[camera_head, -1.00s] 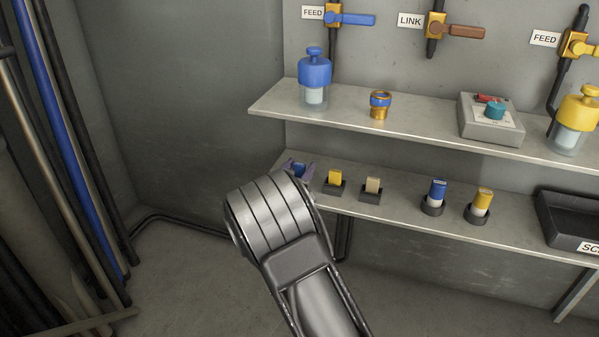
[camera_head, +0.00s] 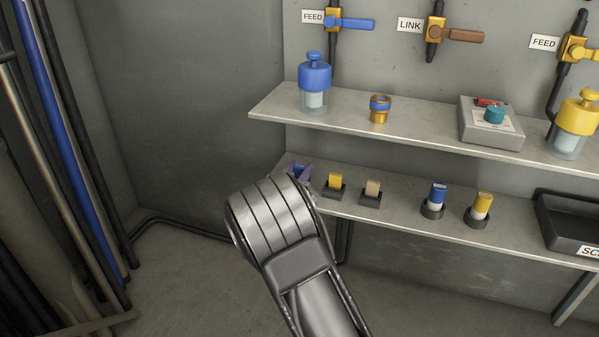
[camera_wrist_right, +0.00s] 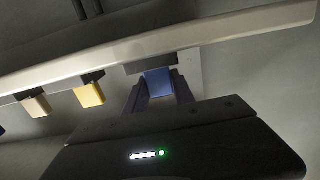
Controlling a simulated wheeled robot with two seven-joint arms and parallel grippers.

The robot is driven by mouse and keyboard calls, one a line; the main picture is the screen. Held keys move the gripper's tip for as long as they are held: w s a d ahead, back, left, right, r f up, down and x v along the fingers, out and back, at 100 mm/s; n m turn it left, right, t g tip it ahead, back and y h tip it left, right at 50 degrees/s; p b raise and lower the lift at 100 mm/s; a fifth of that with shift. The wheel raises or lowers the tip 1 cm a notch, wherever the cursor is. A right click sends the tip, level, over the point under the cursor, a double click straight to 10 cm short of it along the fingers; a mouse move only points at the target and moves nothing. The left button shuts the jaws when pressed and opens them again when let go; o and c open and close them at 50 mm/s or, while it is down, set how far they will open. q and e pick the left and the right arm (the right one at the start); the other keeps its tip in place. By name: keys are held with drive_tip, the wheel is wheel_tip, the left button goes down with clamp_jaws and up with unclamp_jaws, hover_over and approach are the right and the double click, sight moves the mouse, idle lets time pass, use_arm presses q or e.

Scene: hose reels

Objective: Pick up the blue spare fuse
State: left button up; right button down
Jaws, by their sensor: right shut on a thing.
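The blue spare fuse (camera_wrist_right: 158,83) sits at the left end of the lower shelf, in a dark holder (camera_wrist_right: 150,66) in the right wrist view. My right gripper (camera_head: 300,171) is shut on it, with one finger on each side. In the head view the fuse is mostly hidden by the fingers and my right wrist. It looks still at the holder; I cannot tell whether it is lifted at all. My left gripper is not in view.
On the lower shelf (camera_head: 400,217) are a yellow fuse (camera_head: 335,180), a beige fuse (camera_head: 373,187), blue (camera_head: 438,193) and yellow (camera_head: 482,204) cartridges and a black tray (camera_head: 562,222). The upper shelf (camera_head: 420,128) overhangs above. Hoses (camera_head: 75,130) stand at left.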

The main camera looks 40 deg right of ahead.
sight(299, 166)
wheel_tip(299, 166, up, 9)
drive_tip(key=p, duration=0.4)
drive_tip(key=shift+r, duration=0.25)
